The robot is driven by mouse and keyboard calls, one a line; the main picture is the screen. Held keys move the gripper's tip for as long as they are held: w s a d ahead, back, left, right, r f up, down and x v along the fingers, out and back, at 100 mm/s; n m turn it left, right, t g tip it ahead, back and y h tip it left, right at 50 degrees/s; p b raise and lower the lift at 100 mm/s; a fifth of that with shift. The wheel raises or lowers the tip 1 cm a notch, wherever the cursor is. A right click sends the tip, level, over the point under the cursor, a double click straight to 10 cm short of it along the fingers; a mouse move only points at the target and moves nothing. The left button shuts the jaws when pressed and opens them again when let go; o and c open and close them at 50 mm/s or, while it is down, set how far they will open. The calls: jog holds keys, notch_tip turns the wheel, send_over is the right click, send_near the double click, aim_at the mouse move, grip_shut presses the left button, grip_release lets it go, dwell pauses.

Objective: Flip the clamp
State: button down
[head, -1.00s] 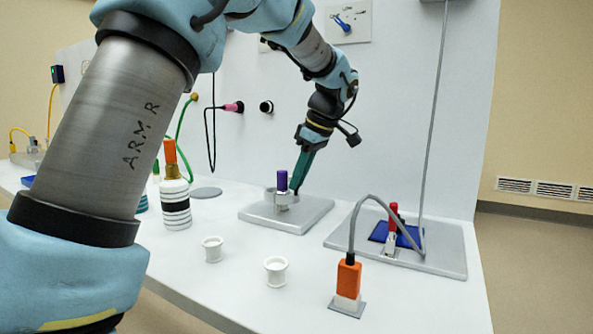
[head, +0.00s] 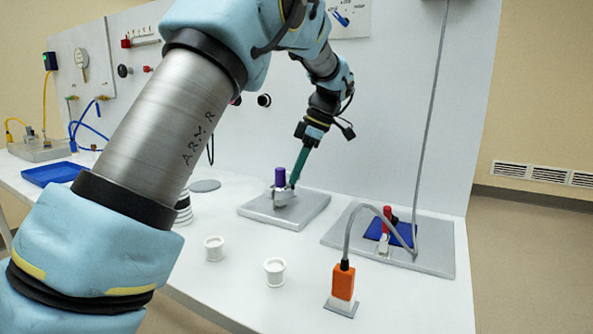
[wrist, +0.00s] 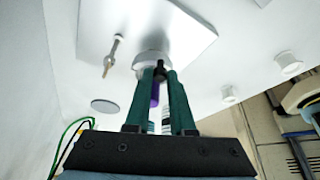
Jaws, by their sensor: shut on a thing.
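The clamp (head: 281,175) has a purple upright handle and a silver body, and stands on a grey plate (head: 255,213) in the middle of the head view. My gripper (head: 291,185) reaches down from behind, its green fingers touching or right beside the clamp's right side. In the wrist view my gripper (wrist: 158,73) is closed around a narrow dark part in front of a round silver piece (wrist: 152,57). The purple handle (wrist: 155,95) shows between the fingers, partly hidden by them. The exact grip point is hard to tell.
A plate on the right (head: 432,261) carries a red-handled clamp (head: 386,220) and a blue pad. An orange connector (head: 343,281) with a grey cable stands in front. Two white cups (head: 213,249) (head: 275,272) stand near the front edge. A white wall rises behind.

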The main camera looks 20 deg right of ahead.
jog(key=c, duration=0.8)
grip_release()
jog(key=v, duration=1)
jog(key=shift+r, duration=0.35)
